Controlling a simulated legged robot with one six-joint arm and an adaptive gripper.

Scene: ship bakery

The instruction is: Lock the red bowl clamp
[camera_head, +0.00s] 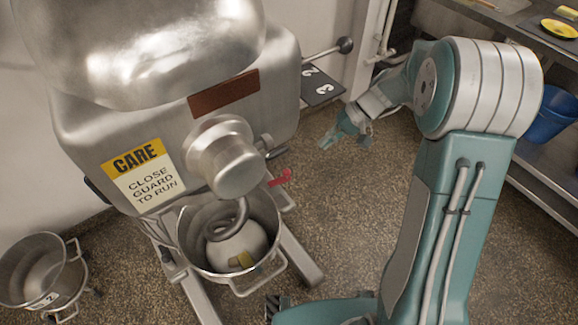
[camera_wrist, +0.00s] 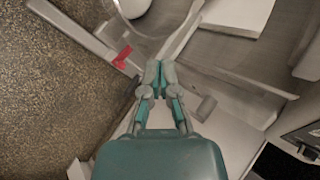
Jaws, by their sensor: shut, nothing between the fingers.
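The red bowl clamp (camera_head: 280,177) is a small lever on the right side of the mixer's bowl mount, beside the steel mixing bowl (camera_head: 190,243). In the wrist view the red clamp (camera_wrist: 122,57) lies to the left of my fingertips, on a grey metal part. My gripper (camera_head: 325,142) is right of and above the clamp in the head view, apart from it. In the wrist view my gripper (camera_wrist: 160,70) has its fingertips together with nothing between them. Whether the clamp is latched cannot be told.
The mixer (camera_head: 90,100) bears a yellow CARE sign (camera_head: 144,176) and a black-knobbed lever (camera_head: 344,45). A second steel bowl (camera_head: 30,265) stands on the floor at left. A metal table (camera_head: 520,35) and blue bucket (camera_head: 550,115) are at right. Speckled floor between is clear.

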